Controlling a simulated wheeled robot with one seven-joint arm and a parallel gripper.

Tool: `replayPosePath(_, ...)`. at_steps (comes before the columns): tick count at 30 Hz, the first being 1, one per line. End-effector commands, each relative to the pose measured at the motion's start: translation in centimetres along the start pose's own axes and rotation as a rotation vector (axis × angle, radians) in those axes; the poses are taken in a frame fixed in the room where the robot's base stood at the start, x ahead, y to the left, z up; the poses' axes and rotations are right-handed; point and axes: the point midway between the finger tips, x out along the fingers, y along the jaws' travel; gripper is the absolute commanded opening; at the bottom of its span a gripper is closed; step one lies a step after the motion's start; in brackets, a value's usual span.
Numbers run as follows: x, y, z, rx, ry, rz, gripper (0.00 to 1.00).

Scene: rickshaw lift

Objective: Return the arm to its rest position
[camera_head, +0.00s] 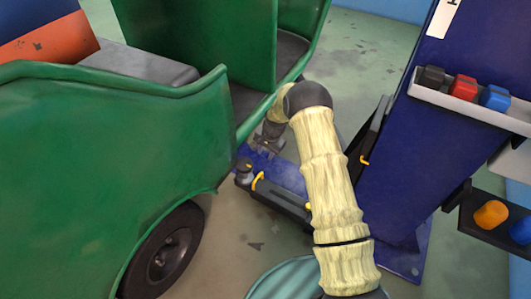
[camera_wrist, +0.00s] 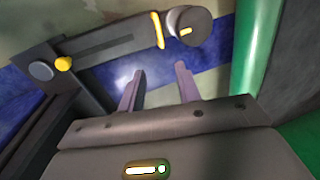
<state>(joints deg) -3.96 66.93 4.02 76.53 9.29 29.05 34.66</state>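My arm (camera_head: 332,185), pale with dark joints, reaches forward from the bottom of the head view and bends down at its elbow. My gripper (camera_head: 267,140) is low beside the green rickshaw, above the blue base of the lift, and is partly hidden there. In the wrist view my gripper (camera_wrist: 160,82) has its two fingers apart with nothing between them. A dark lift arm (camera_wrist: 110,46) with a round pad (camera_wrist: 188,28) and yellow parts lies just beyond the fingertips. Whether the fingers touch anything is unclear.
The green rickshaw (camera_head: 100,150) with a black wheel (camera_head: 165,250) fills the left. The blue lift column (camera_head: 400,165) stands close on the right. A shelf (camera_head: 475,108) there holds black, red and blue items. An orange item (camera_head: 491,214) sits lower. Open floor (camera_head: 365,50) shows behind.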

Motion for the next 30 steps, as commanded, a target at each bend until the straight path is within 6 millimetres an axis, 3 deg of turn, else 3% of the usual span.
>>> replayPosePath(10, -0.2, 0.0, 0.0, -0.003, 0.001, 0.000, 0.34)
replayPosePath(14, -2.2, 0.1, 0.1, -0.027, 0.010, 0.001, 0.34)
replayPosePath(20, -9.3, 1.4, 1.1, -0.122, 0.038, 0.013, 0.34)
replayPosePath(30, -22.0, 6.2, 5.3, -0.317, 0.088, 0.048, 0.34)
